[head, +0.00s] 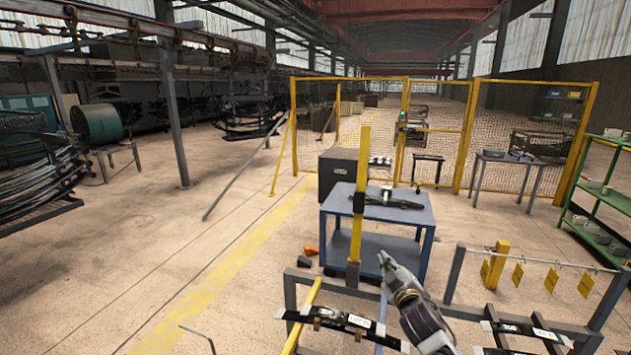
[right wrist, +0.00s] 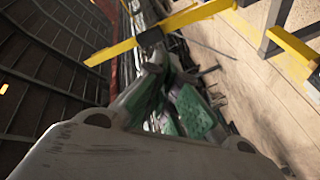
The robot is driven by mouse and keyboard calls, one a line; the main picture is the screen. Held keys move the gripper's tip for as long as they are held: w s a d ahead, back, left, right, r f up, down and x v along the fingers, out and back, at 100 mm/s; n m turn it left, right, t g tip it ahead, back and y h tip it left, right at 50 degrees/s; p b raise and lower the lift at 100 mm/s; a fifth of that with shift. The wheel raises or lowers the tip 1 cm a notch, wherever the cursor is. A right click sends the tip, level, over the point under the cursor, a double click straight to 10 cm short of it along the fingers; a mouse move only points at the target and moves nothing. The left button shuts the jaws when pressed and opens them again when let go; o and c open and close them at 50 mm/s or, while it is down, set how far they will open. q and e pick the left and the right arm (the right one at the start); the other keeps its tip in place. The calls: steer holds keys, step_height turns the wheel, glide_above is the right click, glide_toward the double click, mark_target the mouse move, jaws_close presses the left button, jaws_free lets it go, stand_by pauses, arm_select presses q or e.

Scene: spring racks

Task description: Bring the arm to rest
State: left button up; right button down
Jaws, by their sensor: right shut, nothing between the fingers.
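My right gripper (head: 386,262) is raised in front of the blue cart, at the lower middle of the head view. It is shut and empty, with its fingertips pointing up and away from me. In the right wrist view the green finger pads (right wrist: 172,105) lie close together with nothing between them. My right arm comes in from the bottom edge. My left gripper does not show in either view.
A rack with a dark leaf spring (head: 345,321) stands left of my right arm, and another spring (head: 525,332) lies right of it. A yellow post (head: 358,200) rises close to the gripper. Behind stands a blue cart (head: 425,215). Open floor lies left.

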steer(key=s+f+m+g+h, duration=0.2)
steer(key=s+f+m+g, duration=0.2)
steer(key=s+f, duration=0.5)
steer(key=s+d+f+m+g, duration=0.15)
steer(key=s+f+g, duration=0.35)
steer(key=s, duration=1)
steer(key=s+a+f+m+g, duration=0.1)
steer(key=s+f+m+g, duration=0.3)
steer(key=s, duration=1.1)
step_height(320, 180, down, 36)
steer(key=s+n+g+b, duration=0.1)
steer(key=s+n+g, duration=0.1)
steer(key=s+d+f, duration=0.2)
steer(key=s+f, duration=0.8)
steer(key=s, duration=0.1)
steer(key=s+d+f+g+b, duration=0.1)
steer(key=s+d+f, duration=0.1)
steer(key=s+f, duration=0.8)
steer(key=shift+s+d+f+g, duration=0.3)
steer(key=shift+s+f, duration=0.05)
steer(key=shift+s, duration=0.45)
